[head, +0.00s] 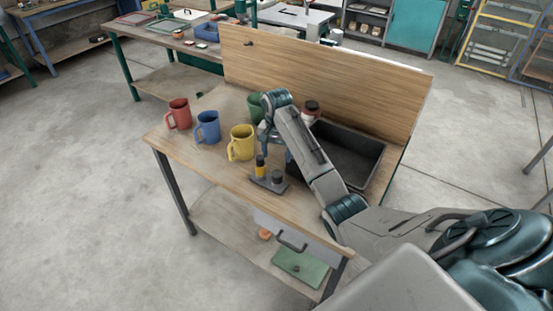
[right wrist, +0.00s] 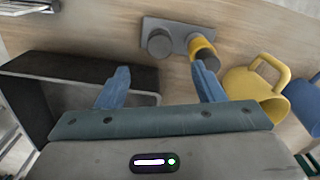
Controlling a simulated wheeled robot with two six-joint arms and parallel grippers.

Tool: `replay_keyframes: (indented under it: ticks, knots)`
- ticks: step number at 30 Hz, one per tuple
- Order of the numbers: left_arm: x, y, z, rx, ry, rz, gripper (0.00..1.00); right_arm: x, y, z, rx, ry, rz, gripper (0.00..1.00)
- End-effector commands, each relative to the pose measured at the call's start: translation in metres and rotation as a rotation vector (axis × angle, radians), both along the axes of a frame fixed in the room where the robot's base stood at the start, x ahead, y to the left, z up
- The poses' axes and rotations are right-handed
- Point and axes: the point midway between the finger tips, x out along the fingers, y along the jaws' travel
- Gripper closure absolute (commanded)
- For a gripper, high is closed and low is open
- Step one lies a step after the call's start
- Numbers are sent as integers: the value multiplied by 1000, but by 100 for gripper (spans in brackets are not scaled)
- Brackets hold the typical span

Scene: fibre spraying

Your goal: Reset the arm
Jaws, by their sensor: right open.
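My right arm reaches from the lower right over the workbench (head: 215,165) in the head view. Its gripper (head: 276,148) points down above the bench, between the yellow mug (head: 241,143) and the black bin (head: 347,150). In the right wrist view the blue fingers (right wrist: 160,72) are spread apart with nothing between them. A small grey stand (right wrist: 178,35) with a dark knob and a yellow-and-black cylinder (right wrist: 203,52) lies just beyond the fingertips. The stand also shows in the head view (head: 269,184). My left gripper is not in view.
Red (head: 178,114), blue (head: 207,127) and green (head: 255,106) mugs stand on the bench; my arm partly hides the green one. A red-lidded jar (head: 310,111) stands near the wooden back panel (head: 320,75). A drawer (head: 290,239) is below the front edge.

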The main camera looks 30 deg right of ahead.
Motion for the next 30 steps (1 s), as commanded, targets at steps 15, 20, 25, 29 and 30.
replay_keyframes:
  ticks: [15, 20, 25, 29, 30]
  knots:
    - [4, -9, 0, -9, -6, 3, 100, -7, 4, -8, -6, -2, 22, 38]
    - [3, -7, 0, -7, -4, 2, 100, -43, 21, -42, -35, -25, 139, 38]
    - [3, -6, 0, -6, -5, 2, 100, -107, 48, -80, -76, -69, 331, 38]
    - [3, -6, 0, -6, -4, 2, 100, -160, 68, -96, -103, -105, 473, 38]
    - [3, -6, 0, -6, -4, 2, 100, -177, 74, -99, -110, -117, 516, 38]
